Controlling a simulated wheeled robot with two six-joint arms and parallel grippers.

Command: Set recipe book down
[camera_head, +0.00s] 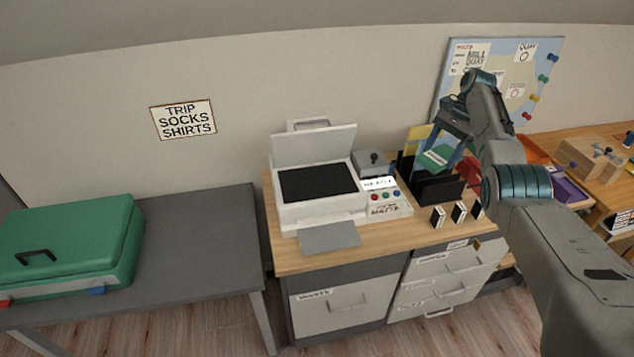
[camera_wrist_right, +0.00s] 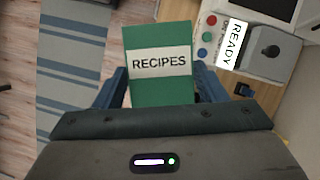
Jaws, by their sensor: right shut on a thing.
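The recipe book is a green book with a white band lettered RECIPES (camera_wrist_right: 160,62). My right gripper (camera_wrist_right: 162,88) is shut on it, with one blue finger on each side of the cover. In the head view the green book (camera_head: 434,157) shows between the fingers of my right gripper (camera_head: 440,152), in front of the wall and over the back right of the wooden-topped desk (camera_head: 300,258). Its lower part is close to a black file holder (camera_head: 440,188); whether they touch I cannot tell. My left gripper is out of view.
A white printer (camera_head: 318,205) and a button panel with a READY card (camera_head: 378,183) stand left of the holder. Small labelled blocks (camera_head: 458,211) line the desk's front. A green case (camera_head: 70,240) lies on a grey table (camera_head: 200,235), mostly clear at its right.

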